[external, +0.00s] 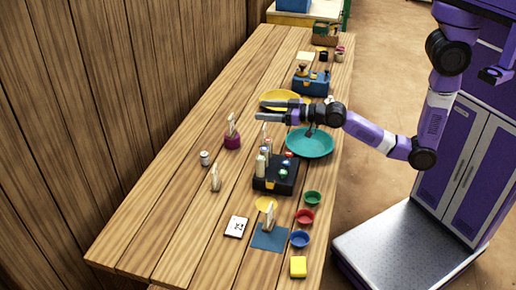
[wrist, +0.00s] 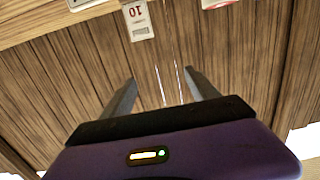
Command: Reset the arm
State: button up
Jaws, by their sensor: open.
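My arm reaches in from the right in the external view. My gripper (external: 270,110) is above the table, over the area between the yellow plate (external: 278,94) and the teal plate (external: 310,143). Its two fingers are apart and nothing shows between them. In the wrist view the gripper (wrist: 160,92) also shows its fingers spread, with wood planks beyond them. A white card marked 10 (wrist: 139,22) shows past the fingertips at the top.
On the wooden table (external: 185,225) stand a black block with several pegs (external: 270,184), a blue device (external: 311,84), a maroon card holder (external: 232,141) and a small can (external: 205,158). Green (external: 312,198), red (external: 305,216) and blue (external: 299,239) bowls line the near right edge. The left front is clear.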

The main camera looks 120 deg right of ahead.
jog(key=s+a+f+n+t+y, duration=0.15)
jog(key=s+a, duration=0.25)
jog(key=a, duration=0.9)
jog(key=s+a+n+t+y, duration=0.3)
jog(key=s+a, duration=0.2)
jog(key=a, duration=0.7)
jog(key=s+a+f+n+g+y, duration=0.2)
jog(key=s+a+n+y, duration=0.2)
jog(key=s+a, duration=0.9)
jog(key=s+y, duration=0.1)
jog(key=y, duration=0.2)
jog(key=shift+s+a, duration=0.15)
jog(key=shift+a, duration=0.1)
